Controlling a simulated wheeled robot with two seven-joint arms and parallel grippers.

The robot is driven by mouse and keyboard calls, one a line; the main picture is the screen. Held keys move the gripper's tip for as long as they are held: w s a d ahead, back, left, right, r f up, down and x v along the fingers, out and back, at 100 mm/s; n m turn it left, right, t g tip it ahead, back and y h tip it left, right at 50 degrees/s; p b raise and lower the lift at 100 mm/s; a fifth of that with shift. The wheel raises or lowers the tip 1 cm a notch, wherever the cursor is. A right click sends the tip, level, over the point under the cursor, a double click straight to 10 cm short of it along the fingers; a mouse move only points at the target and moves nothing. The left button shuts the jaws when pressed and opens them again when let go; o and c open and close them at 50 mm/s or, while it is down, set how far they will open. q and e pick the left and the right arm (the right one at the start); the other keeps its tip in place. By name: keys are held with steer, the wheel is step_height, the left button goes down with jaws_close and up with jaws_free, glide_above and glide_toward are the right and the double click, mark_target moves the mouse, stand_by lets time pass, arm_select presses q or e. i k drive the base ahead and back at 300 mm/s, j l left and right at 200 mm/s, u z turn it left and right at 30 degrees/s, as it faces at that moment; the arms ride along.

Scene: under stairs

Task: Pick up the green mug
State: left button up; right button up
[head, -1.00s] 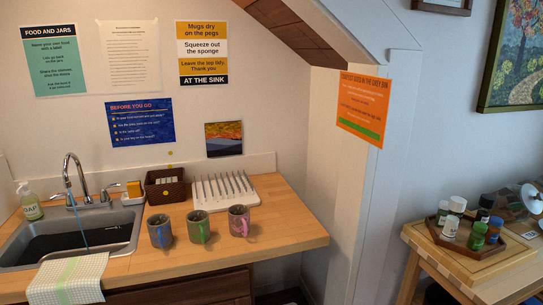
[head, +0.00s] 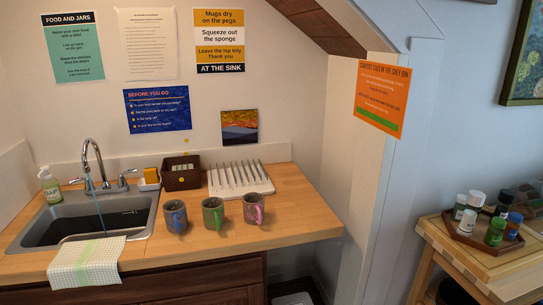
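The green mug (head: 212,213) stands upright on the wooden counter (head: 297,214), in the middle of a row of three mugs. Its handle is green and faces the front. A mug with a blue handle (head: 174,216) stands to its left, and a mug with a pink handle (head: 252,208) stands to its right. The mugs are apart from one another. Neither of my grippers shows in the head view.
A white peg rack (head: 240,180) and a dark basket (head: 181,174) stand behind the mugs. The sink (head: 140,207) with its tap (head: 92,158) is at left, a checked cloth (head: 88,262) over its front edge. A side table (head: 480,262) with a tray of jars stands at right.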

mark_target(213, 209)
steer(key=i+j+z, duration=0.15)
steer(key=j, duration=0.7)
steer(key=i+j+z, duration=0.2)
steer(key=j, duration=0.65)
steer(key=i+j+z, duration=0.15)
steer(key=j, duration=0.75)
steer(key=i+j+z, duration=0.15)
steer(key=j, duration=0.7)
steer(key=k, duration=0.05)
